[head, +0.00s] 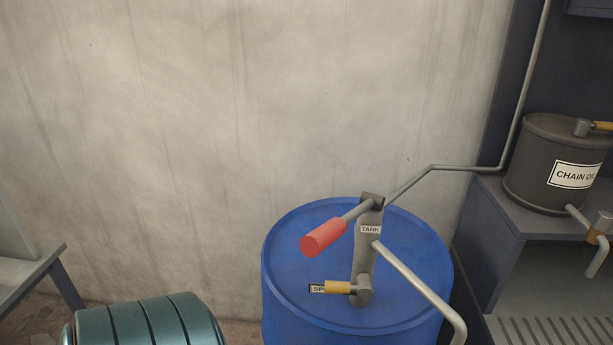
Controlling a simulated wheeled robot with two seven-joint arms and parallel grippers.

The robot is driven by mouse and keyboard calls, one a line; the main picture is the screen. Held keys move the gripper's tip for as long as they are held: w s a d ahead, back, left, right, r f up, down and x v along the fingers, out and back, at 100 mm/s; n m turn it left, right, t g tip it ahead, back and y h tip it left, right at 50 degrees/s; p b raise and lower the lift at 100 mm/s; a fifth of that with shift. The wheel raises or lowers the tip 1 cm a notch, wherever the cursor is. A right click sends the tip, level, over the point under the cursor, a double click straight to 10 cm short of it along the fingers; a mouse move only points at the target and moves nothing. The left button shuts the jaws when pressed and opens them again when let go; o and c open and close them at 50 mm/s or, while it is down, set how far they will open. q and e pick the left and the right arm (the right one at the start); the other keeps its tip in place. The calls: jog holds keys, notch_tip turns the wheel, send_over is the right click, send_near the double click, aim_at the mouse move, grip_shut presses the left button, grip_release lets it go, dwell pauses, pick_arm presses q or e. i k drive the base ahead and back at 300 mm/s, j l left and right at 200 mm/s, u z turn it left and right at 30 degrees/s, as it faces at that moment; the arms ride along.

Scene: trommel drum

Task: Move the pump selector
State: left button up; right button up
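The hand pump (366,258) stands upright on top of a blue drum (290,295). The pump selector (340,287) is a short yellow-handled lever low on the pump, on a grey hub. It points left and covers part of a label that starts with "SP" (316,289). A label reading "TANK" (370,229) sits on the pump body above the hub. The pump's red-handled lever (323,237) sticks out to the left above the selector. Neither of my grippers is in view.
A grey spout pipe (418,286) slants down right from the pump. A thin pipe (461,168) runs from its top towards the right wall. A "CHAIN OIL" tank (536,165) stands on a shelf at right. A teal ribbed object (150,322) is at lower left.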

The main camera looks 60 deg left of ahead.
aim_at(363, 286)
jog(key=k+j+z, duration=0.1)
jog(key=k+j, duration=0.7)
jog(key=j, duration=0.2)
jog(key=k+j, duration=0.8)
jog(key=i+j+z, duration=0.05)
jog(key=j, duration=0.1)
